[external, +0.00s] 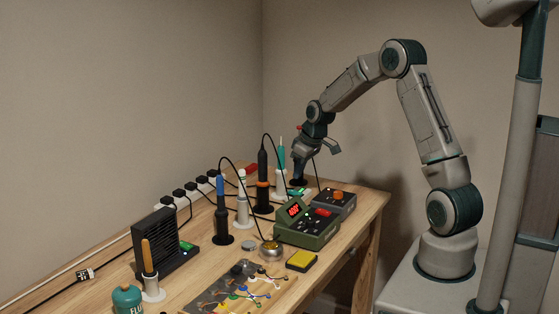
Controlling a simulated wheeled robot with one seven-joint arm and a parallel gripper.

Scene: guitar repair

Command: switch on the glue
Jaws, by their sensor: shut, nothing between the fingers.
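No thing on the bench can be told for certain as the glue.
Upright tools stand close left of my gripper, including a black one (262,178) and a blue-topped one (221,205) with looping cables. A black fan unit (165,245), a round metal tin (270,250), a yellow sponge (301,260) and a wired panel (230,290) crowd the wooden bench (362,225).

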